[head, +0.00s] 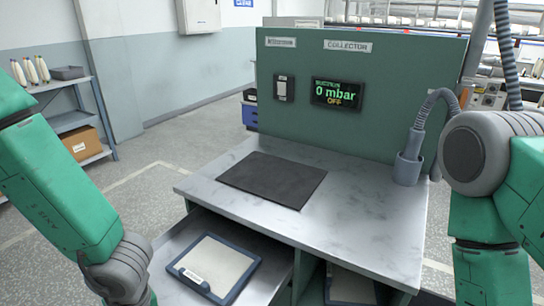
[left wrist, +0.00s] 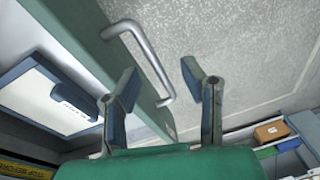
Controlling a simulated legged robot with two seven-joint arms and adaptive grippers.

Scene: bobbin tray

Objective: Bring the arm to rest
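My left arm (head: 62,190) comes in from the left in the head view and bends down past the bench's left side; its gripper is out of that view. In the left wrist view my left gripper (left wrist: 159,76) is open, with nothing between its fingers. A grey bar handle (left wrist: 147,55) on the green drawer front shows beyond the fingers, partly in line with the gap; I cannot tell how far away it is. The drawer (head: 178,245) is pulled out. My right arm (head: 490,200) is at the right edge, its gripper out of view.
A blue-rimmed tray with a pale panel (head: 218,266) lies in the drawer. A dark mat (head: 272,180) lies on the bench top (head: 345,205). A grey hose nozzle sits in a holder (head: 407,168). The panel display (head: 337,94) reads 0 mbar, OFF. Shelves (head: 75,120) stand far left.

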